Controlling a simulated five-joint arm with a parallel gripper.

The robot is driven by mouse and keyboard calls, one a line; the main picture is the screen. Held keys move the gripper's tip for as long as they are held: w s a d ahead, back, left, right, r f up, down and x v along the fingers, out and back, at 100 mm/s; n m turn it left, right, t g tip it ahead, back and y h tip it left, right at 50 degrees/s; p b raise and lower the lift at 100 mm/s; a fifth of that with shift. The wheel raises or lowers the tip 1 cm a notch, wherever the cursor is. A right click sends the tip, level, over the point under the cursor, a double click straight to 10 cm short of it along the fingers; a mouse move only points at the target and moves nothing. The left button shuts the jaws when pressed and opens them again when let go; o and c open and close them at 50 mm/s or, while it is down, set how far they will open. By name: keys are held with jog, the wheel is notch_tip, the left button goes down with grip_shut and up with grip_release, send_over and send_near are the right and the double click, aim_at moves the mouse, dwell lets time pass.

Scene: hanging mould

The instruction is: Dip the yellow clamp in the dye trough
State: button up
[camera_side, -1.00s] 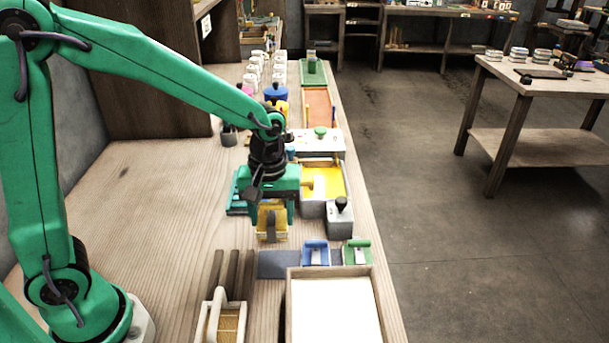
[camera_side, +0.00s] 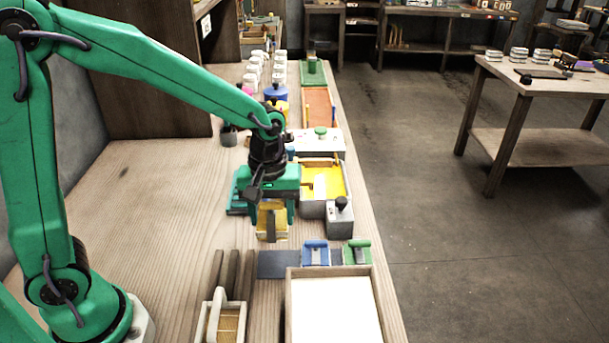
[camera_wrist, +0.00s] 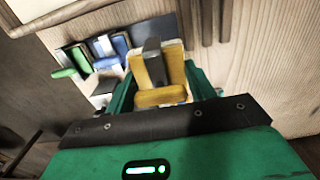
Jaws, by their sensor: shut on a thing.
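My gripper (camera_side: 272,212) is shut on the yellow clamp (camera_side: 268,222) and holds it above the bench, left of the dye trough. In the wrist view the yellow clamp (camera_wrist: 160,96) sits between my green jaws.
A grey box with a black knob (camera_side: 340,218) stands beside the trough. A white-filled tray (camera_side: 335,308) is at the front.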

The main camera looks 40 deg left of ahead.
jog(key=shift+r, duration=0.15)
notch_tip(320, 180, up, 9)
jog(key=shift+f, duration=0.1)
jog(key=w+a+r, duration=0.1)
jog(key=w+a, duration=0.1)
jog(key=w, duration=1)
send_over(323, 195)
notch_tip(323, 195, down, 6)
jog(key=shift+f, duration=0.2)
dwell(0.5)
jog(key=shift+f, duration=0.15)
jog(key=shift+f, duration=6.05)
